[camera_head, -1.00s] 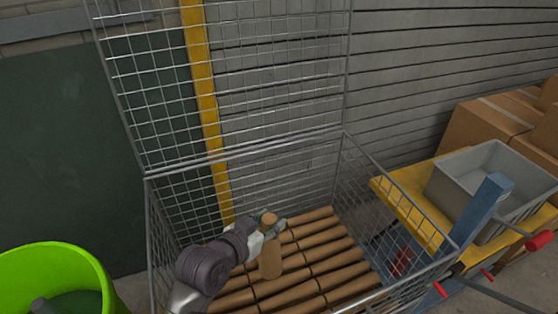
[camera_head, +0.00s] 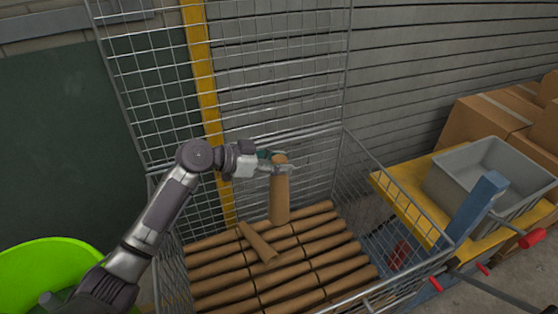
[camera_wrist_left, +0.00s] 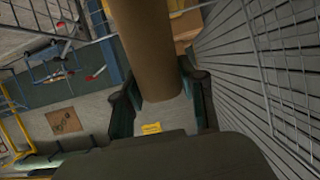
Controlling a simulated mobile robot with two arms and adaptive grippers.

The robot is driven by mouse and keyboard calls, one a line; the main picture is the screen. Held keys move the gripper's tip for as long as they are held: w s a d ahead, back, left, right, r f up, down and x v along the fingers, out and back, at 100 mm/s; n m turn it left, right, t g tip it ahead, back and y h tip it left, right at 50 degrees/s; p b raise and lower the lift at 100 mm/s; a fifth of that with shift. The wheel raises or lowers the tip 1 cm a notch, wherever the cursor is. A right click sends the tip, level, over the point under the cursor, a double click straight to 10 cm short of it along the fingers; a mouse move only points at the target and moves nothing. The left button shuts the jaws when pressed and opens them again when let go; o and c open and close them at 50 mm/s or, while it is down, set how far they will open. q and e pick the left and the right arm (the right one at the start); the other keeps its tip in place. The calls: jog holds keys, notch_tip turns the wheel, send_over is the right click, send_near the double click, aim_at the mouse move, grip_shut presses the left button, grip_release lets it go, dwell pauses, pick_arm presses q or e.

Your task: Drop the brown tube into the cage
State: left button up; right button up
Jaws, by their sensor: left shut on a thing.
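My left gripper (camera_head: 279,163) reaches in from the left over the wire cage (camera_head: 374,168). It is shut on the upper end of a brown tube (camera_head: 279,196), which hangs nearly upright inside the cage. In the left wrist view the tube (camera_wrist_left: 150,50) runs between the two fingers (camera_wrist_left: 162,98). Several brown tubes (camera_head: 315,277) lie in rows across the cage floor. One loose tube (camera_head: 258,242) lies slanted on top of them. I cannot tell whether the held tube's lower end touches the rows. My right gripper is not in view.
The cage's mesh lid (camera_head: 275,70) stands raised at the back, by a yellow post (camera_head: 203,90). A green bin (camera_head: 45,265) is at the lower left. A grey tray (camera_head: 460,185) sits on a yellow-topped stand (camera_head: 400,200) to the right, with cardboard boxes (camera_head: 485,125) behind.

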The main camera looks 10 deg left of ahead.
pick_arm(q)
jog(key=shift+f+b, duration=1.4)
jog(key=shift+f, duration=1.25)
jog(key=o, duration=1.2)
jog(key=shift+c, duration=0.2)
jog(key=shift+a, duration=0.1)
send_near(278, 177)
jog(key=shift+w+a+f, duration=0.25)
jog(key=shift+a+f, duration=0.15)
jog(key=shift+a, duration=0.05)
jog(key=shift+w+a+f, duration=0.25)
jog(key=shift+a+f, duration=0.15)
jog(key=shift+a, duration=0.05)
